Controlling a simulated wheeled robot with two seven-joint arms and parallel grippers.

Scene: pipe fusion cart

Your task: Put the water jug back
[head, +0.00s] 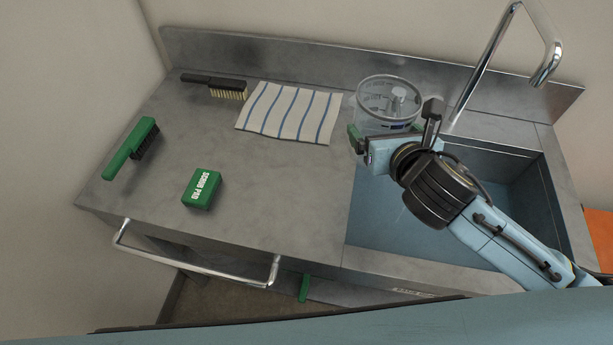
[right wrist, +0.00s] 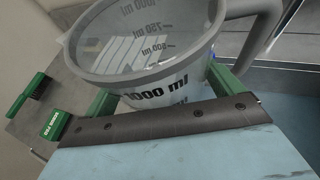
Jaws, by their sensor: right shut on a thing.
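The water jug (head: 388,98) is clear, with a round rim, and stands about upright at the back left corner of the sink (head: 455,205). In the right wrist view the jug (right wrist: 148,48) shows black volume marks, including "1000 ml", and a grey handle at the right. My right gripper (head: 384,138) is shut on the jug, with its green fingers on either side of the jug's body. I cannot tell whether the jug's base touches the counter, as the gripper hides it. My left gripper is not in view.
A striped cloth (head: 290,111) lies left of the jug on the steel counter (head: 265,175). A black brush (head: 217,86), a green brush (head: 132,148) and a green scrub pad box (head: 201,188) lie further left. A chrome faucet (head: 487,62) rises behind the sink.

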